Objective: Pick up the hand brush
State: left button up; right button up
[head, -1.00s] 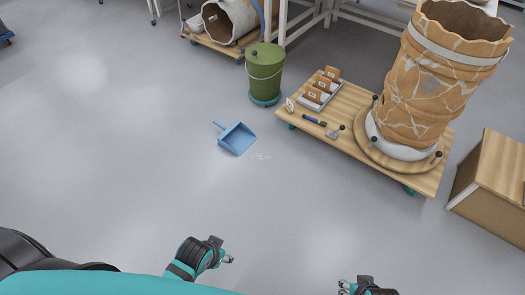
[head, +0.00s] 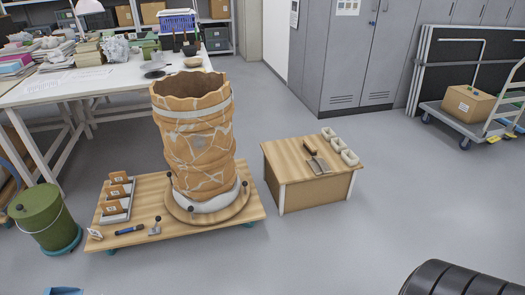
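What looks like the hand brush (head: 317,163), with a brown handle and a pale grey bristle part, lies on top of a low wooden box (head: 290,196) right of the middle in the head view. It lies beside a row of small pale containers (head: 340,147). Nothing covers it. Neither of my grippers shows in this view. A dark ribbed part of mine is at the bottom right, well apart from the box.
A large cracked clay vessel (head: 198,150) stands on a low wheeled platform (head: 245,208) left of the box. A green bucket (head: 44,215) is at far left. A blue dustpan (head: 64,291) shows at the bottom edge. Floor right and in front of the box is clear.

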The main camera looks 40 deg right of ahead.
aim_at(312, 149)
jog(key=z, duration=1.6)
